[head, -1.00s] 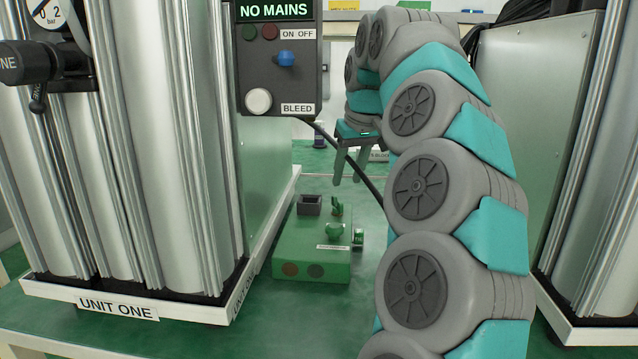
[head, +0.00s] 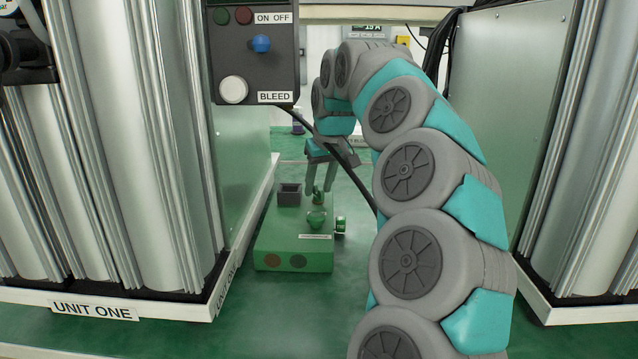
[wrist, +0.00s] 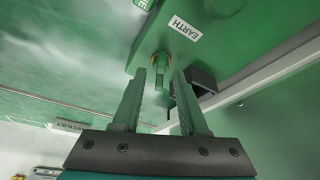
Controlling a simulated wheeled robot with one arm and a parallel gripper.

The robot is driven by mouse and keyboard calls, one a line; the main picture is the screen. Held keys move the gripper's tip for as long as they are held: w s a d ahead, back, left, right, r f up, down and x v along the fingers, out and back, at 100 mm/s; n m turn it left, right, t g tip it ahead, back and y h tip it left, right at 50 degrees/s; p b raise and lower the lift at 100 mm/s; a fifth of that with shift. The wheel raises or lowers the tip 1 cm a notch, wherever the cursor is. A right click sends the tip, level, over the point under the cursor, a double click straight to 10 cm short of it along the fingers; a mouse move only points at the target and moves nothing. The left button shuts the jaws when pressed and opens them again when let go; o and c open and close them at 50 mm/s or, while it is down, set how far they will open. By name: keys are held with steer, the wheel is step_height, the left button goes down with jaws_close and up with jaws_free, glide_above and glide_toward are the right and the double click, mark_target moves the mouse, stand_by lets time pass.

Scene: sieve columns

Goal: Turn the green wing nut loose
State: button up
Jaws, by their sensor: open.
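A green block (head: 285,238) lies on the green floor between the two column units. The rear upright one, which looks like the green wing nut (head: 318,198), stands on top of the block. In the wrist view the wing nut (wrist: 160,62) is seen end-on with a brassy stud, beside the EARTH label (wrist: 185,26). My gripper (head: 320,189) points down over it, open. In the wrist view its fingers (wrist: 160,76) stand either side of the nut, apart from it; the exact height is hard to tell.
A dark square socket (head: 289,194) sits beside the nut; it also shows near the right finger in the wrist view (wrist: 203,79). A black cable (head: 345,175) crosses before my gripper. A control box (head: 250,60) hangs left.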

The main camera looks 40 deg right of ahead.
jaws_close()
stand_by(0.3)
stand_by(0.3)
